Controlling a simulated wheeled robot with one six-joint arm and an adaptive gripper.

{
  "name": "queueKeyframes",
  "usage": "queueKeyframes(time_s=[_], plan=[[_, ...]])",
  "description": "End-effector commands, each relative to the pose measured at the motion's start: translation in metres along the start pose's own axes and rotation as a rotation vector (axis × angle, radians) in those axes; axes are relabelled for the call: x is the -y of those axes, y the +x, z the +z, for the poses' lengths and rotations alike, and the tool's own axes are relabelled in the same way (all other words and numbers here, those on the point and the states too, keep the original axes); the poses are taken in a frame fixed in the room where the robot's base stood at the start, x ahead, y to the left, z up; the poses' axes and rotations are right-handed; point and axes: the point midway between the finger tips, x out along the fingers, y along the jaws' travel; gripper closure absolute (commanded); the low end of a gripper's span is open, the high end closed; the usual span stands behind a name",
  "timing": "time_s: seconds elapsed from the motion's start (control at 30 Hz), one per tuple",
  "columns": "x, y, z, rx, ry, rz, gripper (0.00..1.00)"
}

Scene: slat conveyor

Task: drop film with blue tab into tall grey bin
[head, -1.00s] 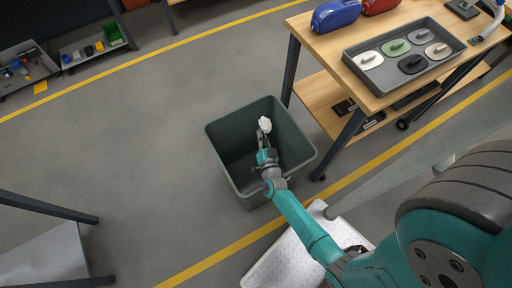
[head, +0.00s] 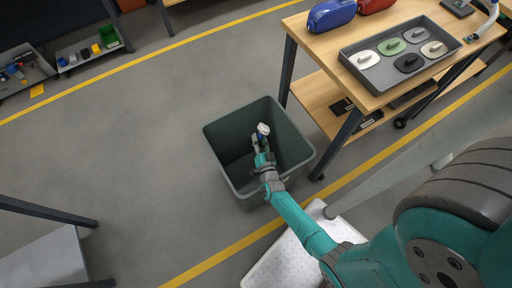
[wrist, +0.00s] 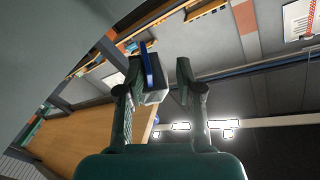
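The film (head: 263,128) is a small pale piece at the tip of my gripper (head: 260,142), over the opening of the tall grey bin (head: 222,172), a greenish-grey open box on the floor. The wrist view shows the film (wrist: 156,94) as a pale block with an upright blue tab (wrist: 148,66). It lies beside the left finger, with a clear gap to the right finger. My gripper (wrist: 160,78) is open there. Whether the film touches the left finger, I cannot tell. The inside of the bin shows no other object.
A wooden workbench (head: 362,88) stands right of the bin, bearing a grey tray (head: 385,80) of several lidded pieces and blue and red containers. A white speckled platform (head: 285,262) lies below the bin.

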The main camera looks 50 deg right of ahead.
Motion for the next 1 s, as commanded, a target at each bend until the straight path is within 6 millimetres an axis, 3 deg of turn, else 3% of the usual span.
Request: queueKeyframes(time_s=[0.37,0.8,1.0], plan=[[0.007,0.000,-0.011,-0.002,0.001,-0.001,0.65],[0.041,0.000,-0.068,-0.002,0.002,-0.001,0.65],[0.050,0.000,-0.082,0.000,0.000,0.000,0.65]])
